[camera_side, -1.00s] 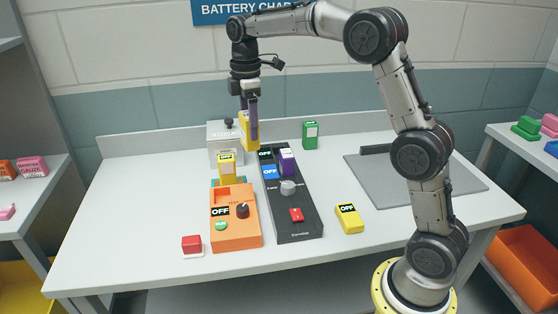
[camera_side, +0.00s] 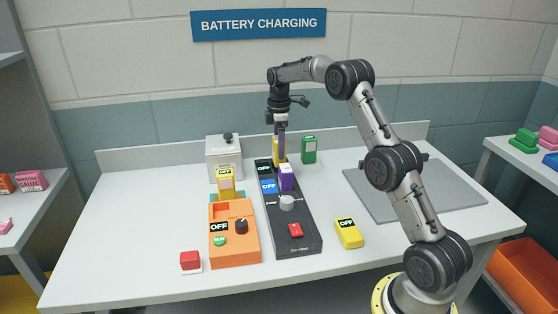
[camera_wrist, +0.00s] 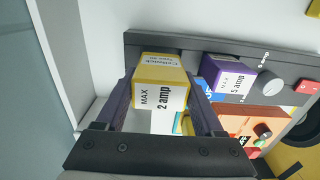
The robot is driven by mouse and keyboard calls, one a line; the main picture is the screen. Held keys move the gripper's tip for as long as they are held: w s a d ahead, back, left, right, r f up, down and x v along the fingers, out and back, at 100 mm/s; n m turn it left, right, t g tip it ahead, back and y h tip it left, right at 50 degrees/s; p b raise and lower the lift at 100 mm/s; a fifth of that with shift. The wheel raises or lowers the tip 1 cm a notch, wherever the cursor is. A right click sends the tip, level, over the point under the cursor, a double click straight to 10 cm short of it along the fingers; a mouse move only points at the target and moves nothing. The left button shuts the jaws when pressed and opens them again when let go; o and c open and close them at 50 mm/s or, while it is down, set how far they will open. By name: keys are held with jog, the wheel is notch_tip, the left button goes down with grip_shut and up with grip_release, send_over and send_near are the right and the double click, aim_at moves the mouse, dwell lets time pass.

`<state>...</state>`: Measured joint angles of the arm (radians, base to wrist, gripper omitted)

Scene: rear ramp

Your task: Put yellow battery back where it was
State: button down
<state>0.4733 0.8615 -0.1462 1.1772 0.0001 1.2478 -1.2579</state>
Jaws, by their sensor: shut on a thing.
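My gripper (camera_side: 281,150) is shut on a yellow battery (camera_side: 275,152), and its jaws flank the battery in the wrist view. There the battery (camera_wrist: 160,92) shows a label reading "MAX 2 amp". It is upright at the far end of the black charger (camera_side: 299,240); I cannot tell whether it touches the charger. A purple battery (camera_side: 286,177), marked "MAX 5 amp" in the wrist view (camera_wrist: 230,82), stands in the charger just nearer than the held one.
A green battery (camera_side: 308,149) stands at the back, close to the right of my gripper. A white box (camera_side: 222,158) is back left. A grey mat (camera_side: 440,190) lies right.

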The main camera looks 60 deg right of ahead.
jog(key=shift+f, duration=1.95)
grip_release()
jog(key=shift+f, duration=0.2)
